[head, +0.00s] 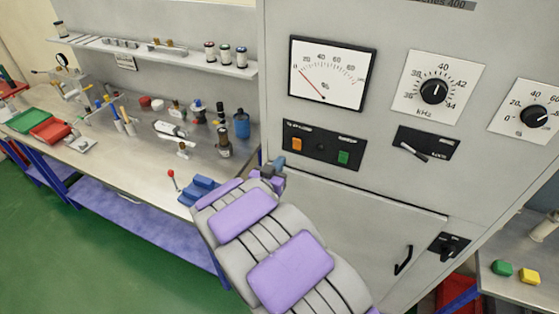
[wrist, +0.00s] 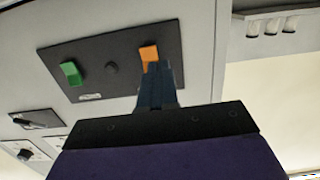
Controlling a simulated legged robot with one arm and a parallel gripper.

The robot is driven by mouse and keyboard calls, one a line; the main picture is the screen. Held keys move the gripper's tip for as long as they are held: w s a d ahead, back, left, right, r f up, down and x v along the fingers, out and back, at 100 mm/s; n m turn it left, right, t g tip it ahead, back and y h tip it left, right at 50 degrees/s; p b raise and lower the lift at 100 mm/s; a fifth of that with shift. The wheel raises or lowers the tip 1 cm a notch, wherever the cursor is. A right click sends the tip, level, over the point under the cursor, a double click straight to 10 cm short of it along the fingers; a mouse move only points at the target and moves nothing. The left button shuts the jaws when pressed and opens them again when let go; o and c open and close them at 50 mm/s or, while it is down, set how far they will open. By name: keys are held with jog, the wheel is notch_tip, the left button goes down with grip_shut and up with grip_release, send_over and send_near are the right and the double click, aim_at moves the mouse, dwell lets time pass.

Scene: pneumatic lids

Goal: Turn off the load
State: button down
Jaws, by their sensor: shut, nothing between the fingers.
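A black switch panel (head: 324,149) is on the front of the grey cabinet (head: 350,210). It carries an orange switch (head: 297,144) on the left and a green switch (head: 344,157) on the right, with a small dark knob between. The wrist view shows this panel turned around, with the orange switch (wrist: 149,53) right by my fingertips and the green switch (wrist: 70,72) to the left. My gripper (head: 277,163) is shut and empty, just below and left of the orange switch. Whether the fingertips touch it, I cannot tell. The panel's labels are too small to read.
A lever switch (head: 414,151) sits right of the panel. A dial gauge (head: 330,72) and two knobs (head: 434,92) (head: 533,116) are above and to the right. A black cabinet handle (head: 403,260) is below. A cluttered workbench (head: 130,165) stands left; yellow and green buttons (head: 530,277) are at right.

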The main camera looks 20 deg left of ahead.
jog(key=shift+s, duration=3.8)
jog(key=s+d+f+n+g+y+b, duration=0.1)
jog(key=d+f+g+y+b, duration=0.1)
jog(key=d+g+y+b, duration=0.5)
jog(key=s+d+f+g+h+b, duration=0.2)
jog(key=s+d+g, duration=0.4)
jog(key=s+d, duration=0.8)
jog(key=s+d+f+g+h+b, duration=0.1)
jog(key=s+d+g+h+b, duration=0.2)
jog(key=s+d, duration=1.2)
jog(key=s+g, duration=0.2)
jog(key=s, duration=0.1)
jog(key=shift+f+g+h+b, duration=0.3)
jog(key=shift+f+g+b, duration=0.05)
jog(key=shift+g, duration=0.05)
